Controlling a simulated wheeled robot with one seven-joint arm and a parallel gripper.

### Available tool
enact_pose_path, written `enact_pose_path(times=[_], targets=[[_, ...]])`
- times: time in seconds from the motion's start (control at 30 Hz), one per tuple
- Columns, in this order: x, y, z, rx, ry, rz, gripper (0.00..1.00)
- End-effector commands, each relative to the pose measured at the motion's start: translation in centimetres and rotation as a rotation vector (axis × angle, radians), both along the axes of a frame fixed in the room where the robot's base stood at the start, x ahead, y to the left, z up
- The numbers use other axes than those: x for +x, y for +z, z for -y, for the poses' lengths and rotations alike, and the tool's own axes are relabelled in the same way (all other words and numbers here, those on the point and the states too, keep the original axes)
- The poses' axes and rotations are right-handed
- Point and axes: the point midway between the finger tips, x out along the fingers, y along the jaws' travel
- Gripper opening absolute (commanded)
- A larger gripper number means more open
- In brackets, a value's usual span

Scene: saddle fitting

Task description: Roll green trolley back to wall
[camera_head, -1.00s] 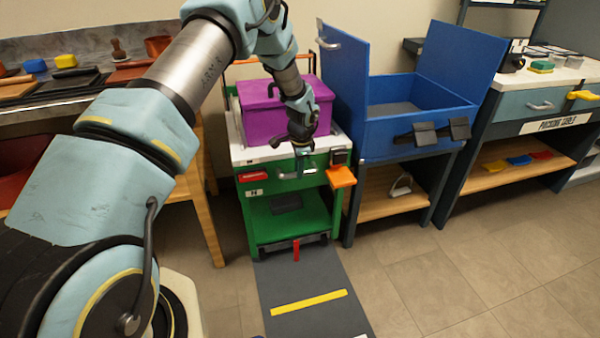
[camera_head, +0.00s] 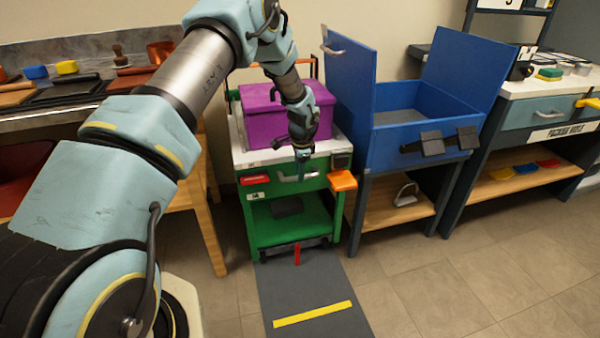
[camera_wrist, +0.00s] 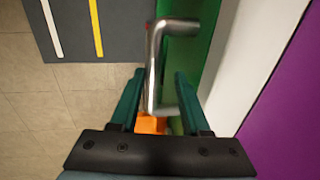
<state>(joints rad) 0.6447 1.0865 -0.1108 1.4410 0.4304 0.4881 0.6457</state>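The green trolley (camera_head: 255,215) stands between a wooden bench and a blue cabinet, with its back near the wall. A silver bar handle (camera_head: 298,178) is on its front; the handle also shows in the wrist view (camera_wrist: 156,70). My gripper (camera_head: 303,160) is at the trolley's front edge, by the handle. In the wrist view its teal fingers (camera_wrist: 158,95) are apart, one on each side of the handle bar. I see a gap beside the bar, and no clear grip on it.
A purple box (camera_head: 262,118) sits on the trolley's white top. An orange tab (camera_head: 342,181) sticks out at its right front. The blue cabinet (camera_head: 362,185) stands close on the right, the wooden bench leg (camera_head: 212,235) on the left. A grey floor mat (camera_head: 290,288) with a yellow stripe lies in front.

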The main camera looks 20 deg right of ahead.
Motion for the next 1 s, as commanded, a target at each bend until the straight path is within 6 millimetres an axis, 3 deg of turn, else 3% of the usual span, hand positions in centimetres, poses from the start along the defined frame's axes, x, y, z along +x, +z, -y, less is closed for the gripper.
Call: enact_pose_path(times=[0.3,0.43,0.8,1.0], targets=[[-0.2,0.0,0.0,0.003,-0.001,-0.005,0.55],[-0.4,0.9,0.0,0.002,-0.001,-0.004,0.55],[-1.6,7.8,-0.2,0.0,0.0,-0.002,0.55],[-2.0,10.0,-0.3,0.002,-0.001,-0.003,0.55]])
